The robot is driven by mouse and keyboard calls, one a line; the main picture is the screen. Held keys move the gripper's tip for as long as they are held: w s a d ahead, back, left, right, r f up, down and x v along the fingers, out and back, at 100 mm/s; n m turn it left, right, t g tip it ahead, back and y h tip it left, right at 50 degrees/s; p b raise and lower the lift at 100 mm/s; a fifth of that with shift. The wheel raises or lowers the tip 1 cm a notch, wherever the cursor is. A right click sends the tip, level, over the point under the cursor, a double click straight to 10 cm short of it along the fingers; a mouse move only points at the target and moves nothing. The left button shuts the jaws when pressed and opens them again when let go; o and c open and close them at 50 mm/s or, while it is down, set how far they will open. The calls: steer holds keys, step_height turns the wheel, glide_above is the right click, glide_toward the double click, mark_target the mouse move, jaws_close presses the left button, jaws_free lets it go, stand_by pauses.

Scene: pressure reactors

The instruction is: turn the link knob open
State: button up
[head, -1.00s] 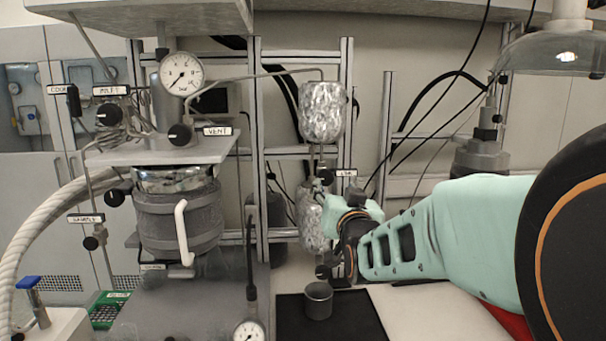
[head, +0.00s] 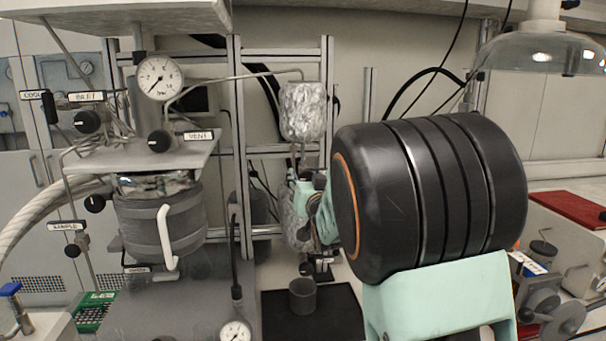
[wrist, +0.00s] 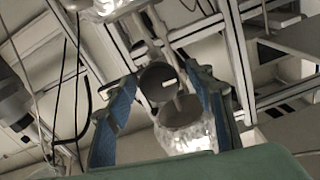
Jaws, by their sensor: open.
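The link knob (wrist: 157,80) is a dark round knob with a pale mark in the wrist view. It sits on the pipe between two foil-wrapped vessels, the upper one (head: 303,110) and the lower one (head: 293,222). In the head view, my arm hides the knob and its label. My gripper (wrist: 164,76) is open, with one blue-padded finger on each side of the knob. I cannot tell whether either finger touches it. In the head view only part of my gripper (head: 305,190) shows, in front of the lower vessel. A second dark disc (wrist: 183,112) lies close to the knob.
A reactor (head: 160,225) with a gauge (head: 160,78) and several labelled knobs stands at left. A lower knob (head: 307,268) sits beneath the lower vessel, near a grey cup (head: 302,296) on a black mat (head: 345,310). Metal rack posts (head: 240,150) stand close behind.

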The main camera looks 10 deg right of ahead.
steer(key=shift+w, duration=0.35)
steer(key=c, duration=1.2)
